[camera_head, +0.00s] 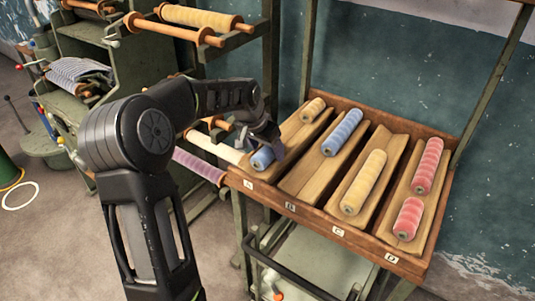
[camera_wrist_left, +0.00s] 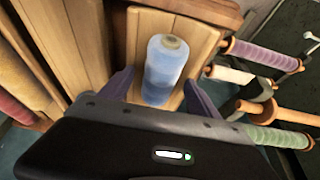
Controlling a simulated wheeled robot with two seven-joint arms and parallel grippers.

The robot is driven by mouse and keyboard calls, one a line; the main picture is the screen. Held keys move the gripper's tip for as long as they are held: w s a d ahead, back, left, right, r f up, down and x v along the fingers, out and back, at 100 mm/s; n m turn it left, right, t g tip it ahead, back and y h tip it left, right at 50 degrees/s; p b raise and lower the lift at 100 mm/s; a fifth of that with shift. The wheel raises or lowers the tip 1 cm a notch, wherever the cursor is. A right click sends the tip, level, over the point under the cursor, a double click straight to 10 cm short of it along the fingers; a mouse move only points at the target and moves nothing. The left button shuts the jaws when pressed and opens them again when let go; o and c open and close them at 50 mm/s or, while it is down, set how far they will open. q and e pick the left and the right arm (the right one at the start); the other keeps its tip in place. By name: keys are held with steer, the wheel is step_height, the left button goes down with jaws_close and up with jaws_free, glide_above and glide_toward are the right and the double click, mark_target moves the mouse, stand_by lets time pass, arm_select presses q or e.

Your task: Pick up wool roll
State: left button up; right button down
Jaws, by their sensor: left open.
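A short blue wool roll (camera_head: 264,157) lies in trough A at the left end of the slotted wooden rack (camera_head: 310,208). My left gripper (camera_head: 266,140) is over this roll and partly hides it. In the left wrist view the blue roll (camera_wrist_left: 164,68) lies between the two open fingers (camera_wrist_left: 155,90), with a gap on each side. A small tan roll (camera_head: 313,110) lies at the back of trough A. A longer blue roll (camera_head: 342,132) is in trough B, a yellow roll (camera_head: 363,182) in C, and two pink rolls (camera_head: 427,165) in D. My right gripper is not in view.
Green metal posts (camera_head: 308,50) rise behind the rack. A shelf frame with wooden spools (camera_head: 200,20) and a purple roll (camera_head: 200,166) stands to the left. Low wooden dividers separate the troughs. The front half of trough B is bare.

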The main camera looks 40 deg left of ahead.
mark_target(266, 148)
arm_select(q)
steer(key=shift+f, duration=0.15)
stand_by(0.4)
steer(key=c, duration=1.6)
steer(key=shift+o, duration=0.2)
step_height(266, 148, up, 10)
steer(key=b, duration=0.1)
steer(key=shift+r, duration=0.2)
